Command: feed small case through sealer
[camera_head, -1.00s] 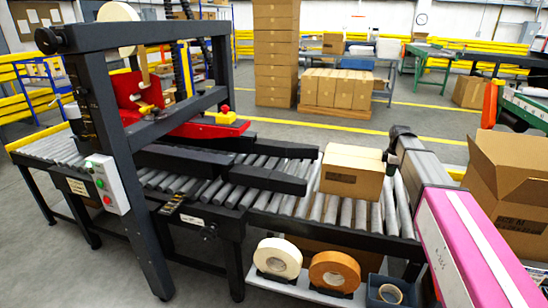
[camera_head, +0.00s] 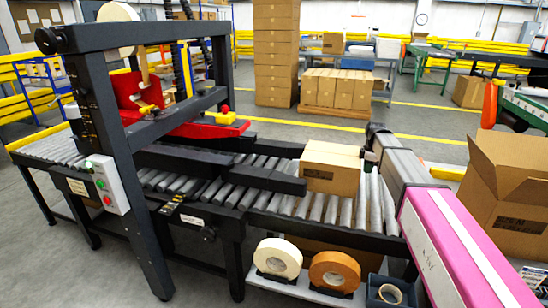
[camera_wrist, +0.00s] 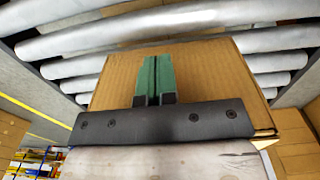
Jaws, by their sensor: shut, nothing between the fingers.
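The small case (camera_head: 331,171) is a closed brown carton on the infeed rollers, close to the near ends of the sealer's dark side rails. The case sealer (camera_head: 88,130) has a dark frame, a red tape head (camera_head: 190,120) and a control box with buttons (camera_head: 106,184). My gripper (camera_wrist: 153,80) has green fingers, pressed together with nothing between them. In the wrist view the fingers lie over or against the case's brown face (camera_wrist: 205,75); contact is unclear.
Bare rollers (camera_head: 330,209) lie in front of and beside the case. Tape rolls (camera_head: 334,270) stand on a shelf below. An open large carton (camera_head: 508,190) is at right. Stacked cartons (camera_head: 276,55) stand behind on the floor.

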